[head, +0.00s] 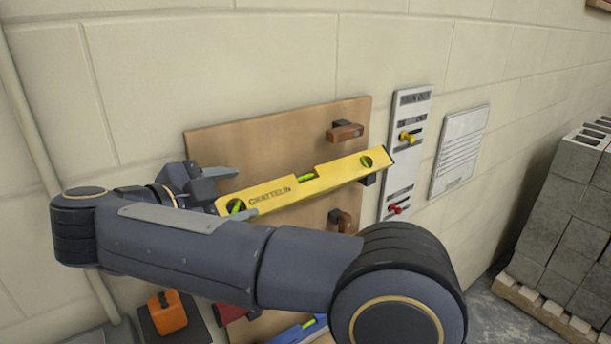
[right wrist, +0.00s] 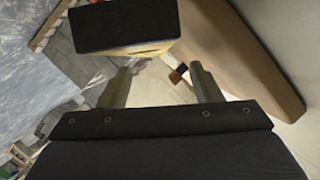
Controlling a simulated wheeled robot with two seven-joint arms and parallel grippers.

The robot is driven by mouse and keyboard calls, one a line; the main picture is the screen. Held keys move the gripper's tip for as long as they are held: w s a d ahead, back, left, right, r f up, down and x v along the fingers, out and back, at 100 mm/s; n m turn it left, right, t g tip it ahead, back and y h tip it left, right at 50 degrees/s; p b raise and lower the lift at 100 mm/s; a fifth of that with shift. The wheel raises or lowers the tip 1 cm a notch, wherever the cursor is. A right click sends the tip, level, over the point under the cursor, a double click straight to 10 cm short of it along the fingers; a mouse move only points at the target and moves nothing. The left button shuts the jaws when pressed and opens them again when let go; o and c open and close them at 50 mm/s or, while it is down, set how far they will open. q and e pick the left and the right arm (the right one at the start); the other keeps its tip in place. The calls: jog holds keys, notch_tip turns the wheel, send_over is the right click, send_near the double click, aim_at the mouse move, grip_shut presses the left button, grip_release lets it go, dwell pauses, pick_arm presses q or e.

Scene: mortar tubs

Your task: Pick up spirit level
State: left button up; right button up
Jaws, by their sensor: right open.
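The yellow spirit level (head: 330,174) lies tilted in front of a brown wooden board (head: 270,135) on the wall, its right end higher. A dark support shows under its right end. My right gripper (head: 229,192) is open at the level's left end, with one finger above and one overlapping its lower edge. In the right wrist view, the level's black end cap (right wrist: 123,27) is large above the two open fingers (right wrist: 162,78); I cannot tell whether it lies between them. My left gripper is not in view.
Wooden pegs (head: 345,132) stick out of the board. A blue level (head: 300,331) and an orange tool (head: 167,312) are lower down. A panel with yellow and red knobs (head: 405,165) and a notice (head: 460,150) hang to the right. Grey blocks (head: 565,210) stand on a pallet at far right.

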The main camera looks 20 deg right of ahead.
aim_at(271, 194)
jog(key=shift+s+a+f+g, duration=0.3)
jog(key=shift+s+a+g, duration=0.1)
jog(key=shift+a, duration=0.1)
jog(key=shift+s+d+f, duration=0.1)
jog(key=p+x, duration=0.1)
jog(key=x, duration=0.2)
jog(key=p+x, duration=0.1)
jog(key=x, duration=0.3)
jog(key=shift+s+d, duration=0.1)
jog(key=shift+d, duration=0.3)
jog(key=c, duration=1.1)
jog(key=shift+c, duration=0.2)
jog(key=shift+r, duration=0.2)
